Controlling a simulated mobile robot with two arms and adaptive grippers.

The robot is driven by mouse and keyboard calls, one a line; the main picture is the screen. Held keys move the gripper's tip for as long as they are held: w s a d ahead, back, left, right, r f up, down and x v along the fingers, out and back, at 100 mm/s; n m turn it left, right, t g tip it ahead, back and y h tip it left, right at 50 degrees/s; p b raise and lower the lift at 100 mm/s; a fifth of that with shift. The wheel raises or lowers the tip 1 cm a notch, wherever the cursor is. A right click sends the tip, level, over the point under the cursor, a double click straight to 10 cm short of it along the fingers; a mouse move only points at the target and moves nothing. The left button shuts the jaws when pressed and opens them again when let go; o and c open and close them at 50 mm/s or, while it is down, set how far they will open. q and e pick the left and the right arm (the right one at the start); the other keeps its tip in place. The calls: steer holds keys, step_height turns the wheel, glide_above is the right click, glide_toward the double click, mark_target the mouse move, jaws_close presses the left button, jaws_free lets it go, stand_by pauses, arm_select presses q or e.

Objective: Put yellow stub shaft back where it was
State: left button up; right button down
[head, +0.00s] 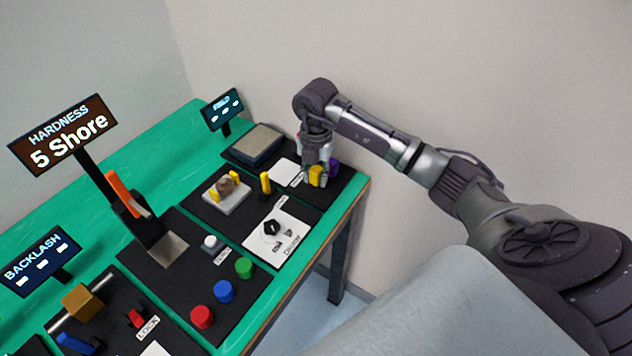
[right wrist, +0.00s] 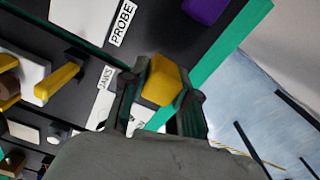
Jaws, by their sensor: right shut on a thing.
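The yellow stub shaft (right wrist: 163,80) sits between the fingers of my right gripper (right wrist: 160,95), which is shut on it. In the head view the yellow shaft (head: 316,176) shows at the fingertips of my right gripper (head: 317,170), low over the far right part of the table near its edge. I cannot tell whether its lower end touches the black mat. A purple piece (head: 333,167) stands just to the right of it; it also shows at the top of the right wrist view (right wrist: 205,9). My left gripper is not in view.
A yellow post (head: 265,183) stands left of the gripper, beside a white block with yellow clamps (head: 226,193). A white dial panel (head: 281,234) lies in front. Red (head: 202,317), blue (head: 224,291) and green (head: 244,267) pieces stand nearer. The hardness display reads 5 Shore (head: 63,134).

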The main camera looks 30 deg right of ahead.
mark_target(316, 184)
step_height(316, 184, down, 3)
steer(key=shift+f+p, duration=0.2)
steer(key=shift+p, duration=0.2)
steer(key=shift+f, duration=0.1)
steer(key=shift+f, duration=0.15)
steer(key=c, duration=0.9)
jaws_free()
step_height(316, 184, up, 12)
steer(key=shift+r+b, duration=0.2)
steer(key=shift+b, duration=0.95)
